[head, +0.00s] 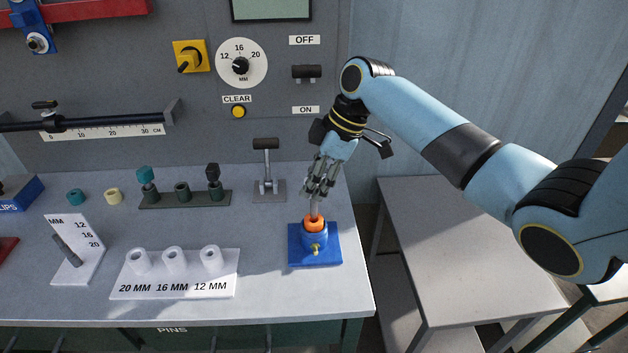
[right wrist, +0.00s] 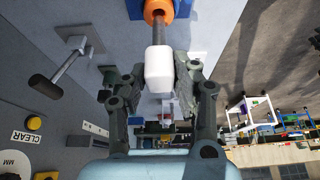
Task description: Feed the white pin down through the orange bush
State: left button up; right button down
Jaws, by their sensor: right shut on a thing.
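The orange bush (head: 314,226) sits in a blue holder (head: 297,252) at the right front of the bench; it also shows at the top of the right wrist view (right wrist: 165,9). My right gripper (head: 317,192) is above the bush, with its fingers shut on the pin. The pin's white block-like head (right wrist: 158,70) is between the fingers in the right wrist view. Its grey shank (right wrist: 157,34) points to the bush opening, and its tip is at or inside the hole; how deep is hidden. My left gripper is not in view.
A lever (head: 268,188) stands behind the holder. To the left are a white block with pin holes (head: 190,287), a green rack (head: 157,200) and a white size gauge (head: 90,262). The bench's right edge is close to the holder. A grey side table (head: 470,240) is beyond.

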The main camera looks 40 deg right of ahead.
aim_at(314, 218)
jog(key=shift+f+b, duration=2)
jog(key=shift+f, duration=1.55)
jog(key=c, duration=1)
grip_release()
jog(key=shift+o, duration=0.2)
jog(key=v, duration=1.2)
jog(key=shift+a, duration=0.1)
